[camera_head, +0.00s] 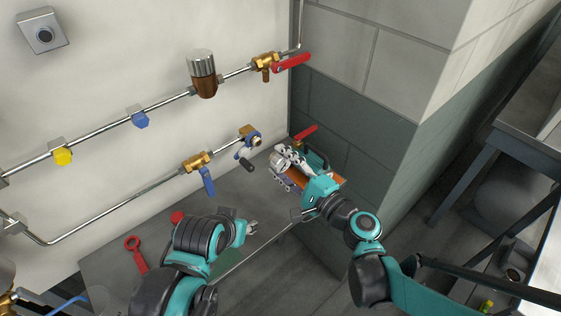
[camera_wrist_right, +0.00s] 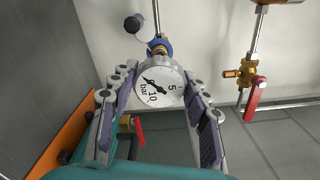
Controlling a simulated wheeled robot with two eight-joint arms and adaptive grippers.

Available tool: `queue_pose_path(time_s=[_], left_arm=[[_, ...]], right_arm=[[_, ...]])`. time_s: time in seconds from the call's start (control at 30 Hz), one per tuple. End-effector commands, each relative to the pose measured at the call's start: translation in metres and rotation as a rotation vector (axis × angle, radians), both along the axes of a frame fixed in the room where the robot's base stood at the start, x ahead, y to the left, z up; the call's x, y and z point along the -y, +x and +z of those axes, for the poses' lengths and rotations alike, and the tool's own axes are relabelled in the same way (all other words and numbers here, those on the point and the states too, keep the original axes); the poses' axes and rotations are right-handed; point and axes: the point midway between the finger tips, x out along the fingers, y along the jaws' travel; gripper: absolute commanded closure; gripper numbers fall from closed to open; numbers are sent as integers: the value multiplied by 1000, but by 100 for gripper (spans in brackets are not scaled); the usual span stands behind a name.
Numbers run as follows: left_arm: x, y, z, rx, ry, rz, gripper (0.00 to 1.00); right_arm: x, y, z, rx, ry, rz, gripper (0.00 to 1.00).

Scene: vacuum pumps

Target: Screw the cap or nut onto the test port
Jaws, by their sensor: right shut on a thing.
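A round pressure gauge with a white dial marked "bar" (camera_wrist_right: 160,84) sits between the fingers of my right gripper (camera_head: 284,165). The gripper is shut on it, and the dial faces the wrist camera. The brass test port (camera_head: 248,132) is on the wall pipe, left of and above the gripper. A blue ring (camera_wrist_right: 160,47) is behind the gauge in the wrist view, with a black-ended part (camera_wrist_right: 133,23) beside it. Whether the gauge touches the port is hidden. No separate loose cap or nut is clear. My left gripper (camera_head: 251,228) is low over the bench; its jaw opening is unclear.
The grey bench (camera_head: 110,265) holds a red wrench (camera_head: 134,252). A blue-handled valve (camera_head: 207,180) is on the lower pipe. A red-handled valve (camera_head: 290,63) is on the upper pipe; another red handle (camera_head: 305,132) is behind my right gripper. The grey wall corner stands close at right.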

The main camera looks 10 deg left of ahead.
Motion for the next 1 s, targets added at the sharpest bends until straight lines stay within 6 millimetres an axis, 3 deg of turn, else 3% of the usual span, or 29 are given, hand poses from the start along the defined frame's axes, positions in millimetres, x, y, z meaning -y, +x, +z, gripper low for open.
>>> queue_pose_path(time_s=[0.27,0.6,1.0], left_arm=[[0,0,-2,0,0,0,60],[0,0,-8,0,0,0,60],[0,0,-8,0,0,0,60]], right_arm=[[-4,3,0,-5,1,3,88],[-30,23,-1,-5,0,5,88],[-38,30,0,-5,1,3,88]])
